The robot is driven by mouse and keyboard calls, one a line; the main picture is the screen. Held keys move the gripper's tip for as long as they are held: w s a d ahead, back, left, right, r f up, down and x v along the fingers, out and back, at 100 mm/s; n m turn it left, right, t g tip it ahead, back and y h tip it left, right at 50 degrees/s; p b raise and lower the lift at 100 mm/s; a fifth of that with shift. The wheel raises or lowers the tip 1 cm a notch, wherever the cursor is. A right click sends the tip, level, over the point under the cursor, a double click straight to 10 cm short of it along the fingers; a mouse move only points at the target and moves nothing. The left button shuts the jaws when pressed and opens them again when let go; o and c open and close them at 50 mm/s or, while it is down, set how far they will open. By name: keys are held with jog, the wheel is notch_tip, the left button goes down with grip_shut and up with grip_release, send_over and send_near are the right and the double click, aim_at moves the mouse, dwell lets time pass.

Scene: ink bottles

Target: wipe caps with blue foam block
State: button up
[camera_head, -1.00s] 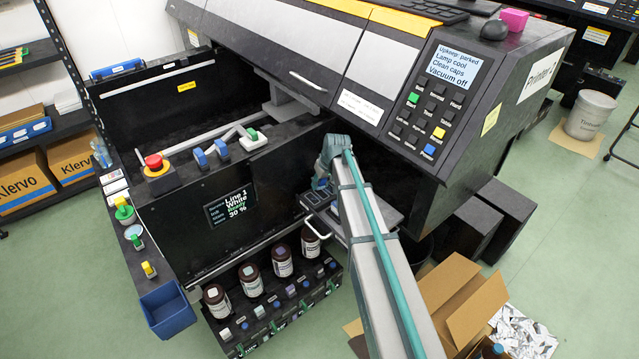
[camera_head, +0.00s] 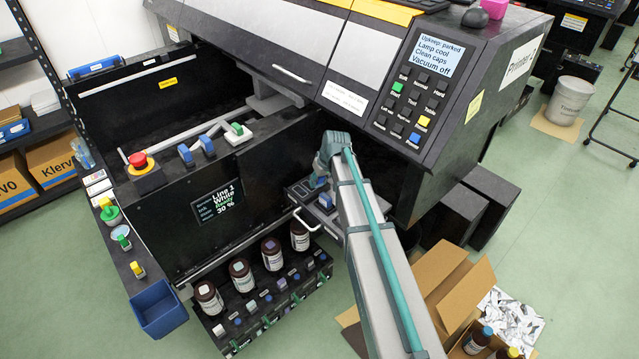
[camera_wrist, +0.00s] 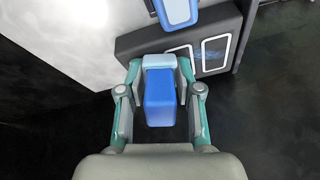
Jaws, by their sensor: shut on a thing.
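My gripper (camera_wrist: 160,72) is shut on the blue foam block (camera_wrist: 160,100), which has a pale blue end and sits between the two teal-edged fingers. In the wrist view, the dark cap tray (camera_wrist: 140,45) lies just beyond the block. Two caps with white rims, a left one (camera_wrist: 181,50) and a right one (camera_wrist: 215,52), show on it; the right one has a bluish smear inside. Whether the block touches the tray is unclear. In the head view, the tray (camera_head: 300,193) juts from the printer, and my arm hides most of the gripper (camera_head: 319,182).
A blue, pale-rimmed piece (camera_wrist: 177,10) shows beyond the tray. The printer body (camera_head: 400,190) rises close to my arm. Brown ink bottles (camera_head: 240,276) stand below left. An open carton (camera_head: 450,290) is below right. A blue bin (camera_head: 158,308) hangs at left.

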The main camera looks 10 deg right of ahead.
jog(key=w+a, duration=0.1)
jog(key=w, duration=0.2)
jog(key=w+a, duration=0.1)
jog(key=w, duration=0.1)
jog(key=shift+a, duration=0.3)
notch_tip(320, 180, up, 8)
jog(key=p, duration=0.4)
dwell(0.4)
